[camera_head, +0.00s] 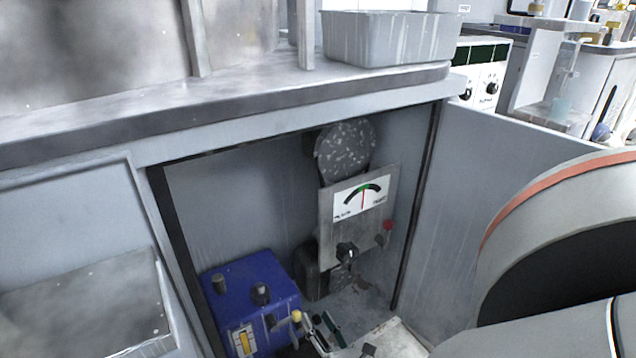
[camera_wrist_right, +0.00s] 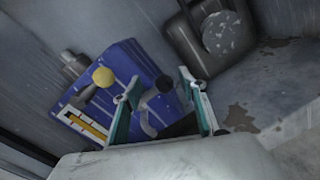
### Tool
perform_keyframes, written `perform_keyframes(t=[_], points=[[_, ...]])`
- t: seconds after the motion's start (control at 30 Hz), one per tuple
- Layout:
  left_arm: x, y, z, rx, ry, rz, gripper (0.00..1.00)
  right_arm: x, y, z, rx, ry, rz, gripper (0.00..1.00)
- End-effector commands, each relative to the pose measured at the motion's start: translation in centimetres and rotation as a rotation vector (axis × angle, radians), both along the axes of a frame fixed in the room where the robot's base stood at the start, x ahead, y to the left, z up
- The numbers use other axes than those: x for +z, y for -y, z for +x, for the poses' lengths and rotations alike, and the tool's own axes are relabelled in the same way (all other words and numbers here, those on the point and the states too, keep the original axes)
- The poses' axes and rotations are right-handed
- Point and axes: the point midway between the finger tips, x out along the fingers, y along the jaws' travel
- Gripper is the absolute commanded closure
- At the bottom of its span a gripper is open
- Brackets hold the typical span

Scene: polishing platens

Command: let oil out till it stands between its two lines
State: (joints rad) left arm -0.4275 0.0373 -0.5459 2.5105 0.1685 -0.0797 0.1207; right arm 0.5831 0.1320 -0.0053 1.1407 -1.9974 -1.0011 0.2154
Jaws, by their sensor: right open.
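A blue oil box (camera_head: 246,285) stands low in the open cabinet and also shows tilted in the right wrist view (camera_wrist_right: 120,65). Its front has a white-framed sight gauge (camera_head: 243,341) with a yellow strip, also in the wrist view (camera_wrist_right: 86,124); I cannot make out its two lines or the exact oil level. A small yellow knob (camera_head: 297,316) sticks out at the box's front right. My right gripper (camera_head: 322,323) is open, just right of this knob. In the wrist view the knob (camera_wrist_right: 103,76) lies outside the fingers, beyond the left one. My left gripper is not visible.
A panel with a needle dial (camera_head: 363,197), a black knob and a red button stands right of the box. Cabinet walls enclose the sides. A dark motor-like body (camera_wrist_right: 190,45) is behind, and the wet floor (camera_wrist_right: 245,95) right of the box is bare.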

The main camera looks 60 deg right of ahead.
Motion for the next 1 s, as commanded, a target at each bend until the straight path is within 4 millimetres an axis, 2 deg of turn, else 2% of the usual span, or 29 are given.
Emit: perform_keyframes(t=[0.17,0.2,0.33,0.67,1.0], points=[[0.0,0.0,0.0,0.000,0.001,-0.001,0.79,0.0,0.0,0.0,0.000,0.000,0.000,0.58],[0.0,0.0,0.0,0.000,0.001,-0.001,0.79,0.0,0.0,0.0,0.000,0.000,0.000,0.63],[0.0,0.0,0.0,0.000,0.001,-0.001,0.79,0.0,0.0,0.0,0.000,0.000,0.000,0.96],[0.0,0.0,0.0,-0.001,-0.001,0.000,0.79,-0.1,-0.1,0.0,0.003,-0.010,-0.009,0.97],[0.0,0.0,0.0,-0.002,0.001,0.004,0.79,1.1,-0.6,0.2,0.006,-0.142,-0.247,0.97]])
